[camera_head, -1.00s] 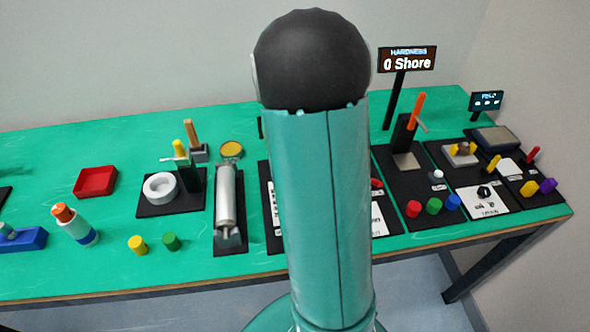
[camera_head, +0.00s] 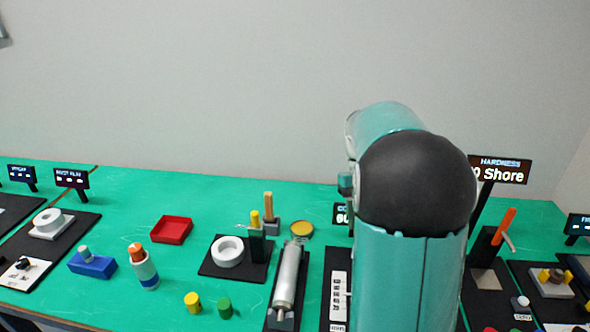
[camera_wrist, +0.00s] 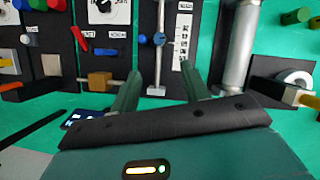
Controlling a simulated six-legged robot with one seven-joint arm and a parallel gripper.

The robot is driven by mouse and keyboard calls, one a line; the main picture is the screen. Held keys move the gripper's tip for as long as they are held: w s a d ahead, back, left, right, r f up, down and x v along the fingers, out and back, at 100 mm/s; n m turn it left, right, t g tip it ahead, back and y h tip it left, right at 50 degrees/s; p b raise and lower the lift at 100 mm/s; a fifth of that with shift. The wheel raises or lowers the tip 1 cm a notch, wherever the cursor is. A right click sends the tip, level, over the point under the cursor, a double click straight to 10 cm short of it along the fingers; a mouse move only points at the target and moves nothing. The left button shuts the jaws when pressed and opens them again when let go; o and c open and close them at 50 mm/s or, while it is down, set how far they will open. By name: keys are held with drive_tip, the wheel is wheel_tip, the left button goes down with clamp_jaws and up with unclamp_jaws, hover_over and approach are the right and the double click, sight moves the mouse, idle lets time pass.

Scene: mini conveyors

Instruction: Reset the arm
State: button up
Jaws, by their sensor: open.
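My arm rises on the right of the head view, a teal link with a black rounded joint, and hides part of the table behind it. My gripper (camera_wrist: 160,90) shows in the wrist view with its two greenish fingers apart and nothing between them. The fingers point over the table towards a black board with a white labelled strip and a thin metal post. No object touches the fingers as far as I can see. The gripper itself is hidden in the head view.
On the green table (camera_head: 130,195) stand a red tray (camera_head: 171,230), a white ring (camera_head: 227,252), a silver cylinder (camera_head: 288,275), a bottle with an orange cap (camera_head: 146,268), and yellow (camera_head: 192,303) and green (camera_head: 224,307) cylinders. A hardness display (camera_head: 500,170) stands right, partly behind my arm.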

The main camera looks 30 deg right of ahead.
drive_tip(key=shift+a, duration=0.1)
drive_tip(key=s+a+r+n+t, duration=0.1)
drive_tip(key=s+a+t, duration=0.2)
drive_tip(key=a, duration=0.5)
drive_tip(key=s+a+r+n+t+h, duration=0.1)
drive_tip(key=s+a+r+t, duration=0.1)
drive_tip(key=a, duration=0.6)
drive_tip(key=s+a+r+n+t, duration=0.1)
drive_tip(key=s+a+t, duration=0.3)
drive_tip(key=s+a, duration=0.2)
drive_tip(key=a, duration=0.2)
drive_tip(key=shift+s+a+r+t, duration=0.15)
drive_tip(key=shift+a+r+t, duration=0.25)
